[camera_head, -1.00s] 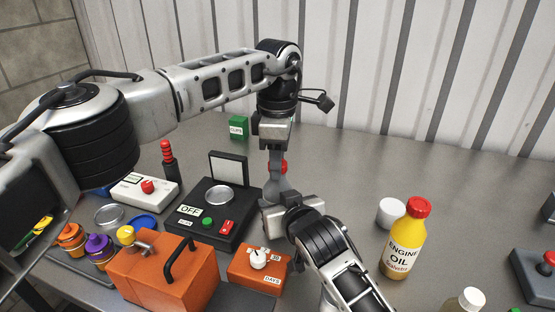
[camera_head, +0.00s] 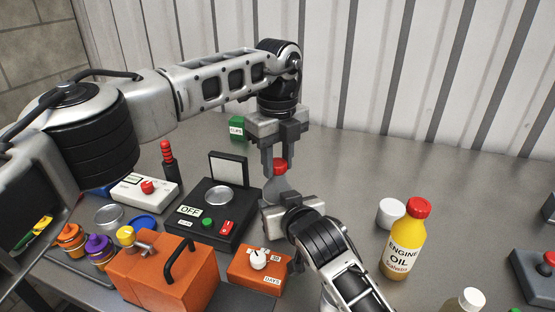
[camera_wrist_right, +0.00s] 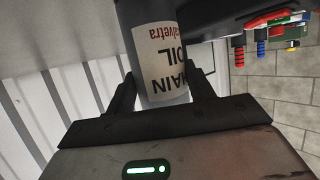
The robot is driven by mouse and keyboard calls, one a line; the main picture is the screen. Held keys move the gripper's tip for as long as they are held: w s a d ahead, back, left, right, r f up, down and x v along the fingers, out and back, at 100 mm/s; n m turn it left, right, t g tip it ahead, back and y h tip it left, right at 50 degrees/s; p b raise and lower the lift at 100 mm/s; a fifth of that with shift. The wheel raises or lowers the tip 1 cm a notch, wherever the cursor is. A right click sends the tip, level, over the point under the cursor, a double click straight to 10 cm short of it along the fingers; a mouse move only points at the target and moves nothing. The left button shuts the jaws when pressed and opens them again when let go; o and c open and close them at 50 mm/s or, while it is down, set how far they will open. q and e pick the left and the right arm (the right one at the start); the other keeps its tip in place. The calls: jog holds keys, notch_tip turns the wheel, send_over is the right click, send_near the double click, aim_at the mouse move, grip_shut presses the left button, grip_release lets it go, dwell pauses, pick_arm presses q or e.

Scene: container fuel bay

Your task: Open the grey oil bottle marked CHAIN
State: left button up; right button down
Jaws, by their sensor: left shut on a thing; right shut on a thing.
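The grey oil bottle (camera_head: 275,189) with a red cap (camera_head: 280,164) stands upright in the middle of the head view. In the right wrist view, the grey bottle (camera_wrist_right: 160,101) carries a white label reading CHAIN OIL, seen upside down. My left gripper (camera_head: 280,158) comes from above, its two fingers shut on the red cap from either side. My right gripper (camera_wrist_right: 162,88) is shut around the bottle's body, below the left gripper. The bottle's lower part is hidden behind the right gripper in the head view. The cap is outside the right wrist view.
A yellow engine oil bottle (camera_head: 402,242) and a white cup-like item (camera_head: 390,212) stand to the right. A black device marked OFF (camera_head: 187,223), an orange can (camera_head: 165,280) and an orange timer box (camera_head: 258,272) stand to the left.

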aim_at(278, 162)
pick_arm(q)
jog(key=shift+r, duration=0.1)
dwell(0.7)
jog(key=shift+r, duration=1)
jog(key=shift+r, duration=2)
pick_arm(e)
jog(key=shift+c, duration=2.4)
grip_release()
